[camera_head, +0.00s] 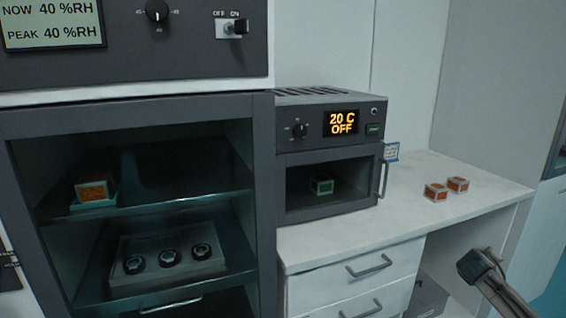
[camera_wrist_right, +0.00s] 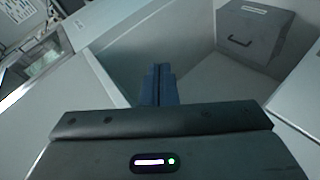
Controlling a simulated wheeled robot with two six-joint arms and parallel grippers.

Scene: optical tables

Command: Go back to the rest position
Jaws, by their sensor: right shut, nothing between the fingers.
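My right gripper (camera_wrist_right: 157,72) is shut and empty in the right wrist view, its two dark blue fingers together. Part of my right arm shows at the lower right of the head view, in front of the white bench (camera_head: 330,243) and beside its drawers. It touches no object there. My left gripper is not in the head view.
A small oven (camera_head: 330,97) reading 20 C OFF stands on the bench with a green box (camera_head: 321,186) inside. A dark-framed cabinet (camera_head: 263,200) is at left. A grey case (camera_wrist_right: 256,36) shows in the wrist view.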

